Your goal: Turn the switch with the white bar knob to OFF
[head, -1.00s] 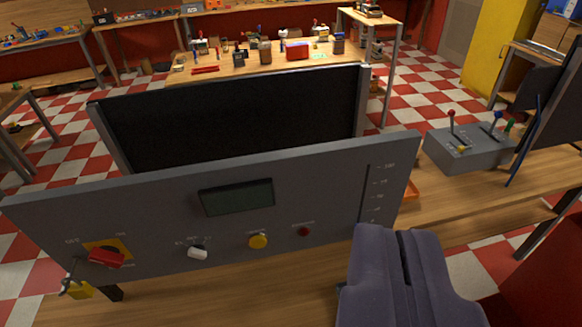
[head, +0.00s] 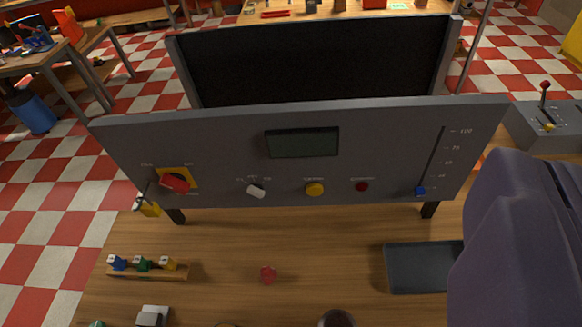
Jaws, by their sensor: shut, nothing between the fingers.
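The white bar knob (head: 256,192) sits on the lower left-middle of the grey upright panel (head: 225,150), between the red handle and the yellow button. Its bar looks slightly tilted. Small labels stand above and beside it, too small to read surely, so I cannot tell its setting.
The panel also carries a red handle (head: 176,183) with a padlock (head: 149,208), a yellow button (head: 314,189), a red button (head: 362,186) and a blue slider (head: 420,191). A dark tray (head: 410,268) and a block rack (head: 150,272) lie on the wooden table in front.

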